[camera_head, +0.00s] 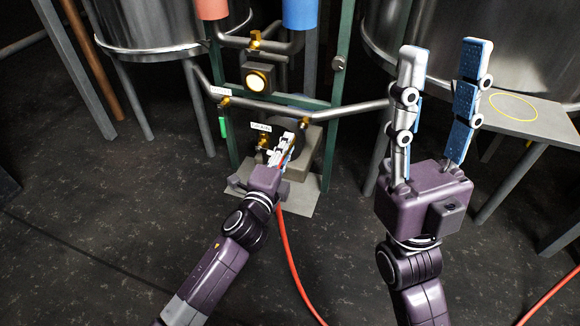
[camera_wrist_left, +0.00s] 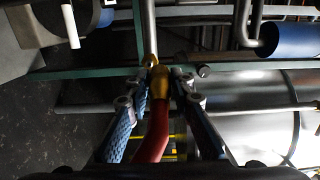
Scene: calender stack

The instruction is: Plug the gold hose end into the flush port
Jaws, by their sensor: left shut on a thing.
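My left gripper (camera_head: 283,142) is low at the green frame, beside a brass fitting (camera_head: 263,141) under a small white label (camera_head: 261,127) that I cannot read clearly. In the left wrist view, its blue-padded fingers (camera_wrist_left: 160,92) are shut on the gold hose end (camera_wrist_left: 159,83), with the red hose (camera_wrist_left: 154,138) running back from it. The hose end points at a brass fitting (camera_wrist_left: 150,60) just ahead; I cannot tell whether they touch. In the head view the fingers hide the hose end. My right gripper (camera_head: 444,58) is open, empty and raised at the right.
A green frame (camera_head: 345,72) carries pipes, a lit round gauge (camera_head: 257,80) and another labelled brass valve (camera_head: 224,103). Steel tanks (camera_head: 165,28) stand behind. A metal shelf with a yellow ring (camera_head: 513,106) is at right. The dark floor (camera_head: 90,205) at left is clear.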

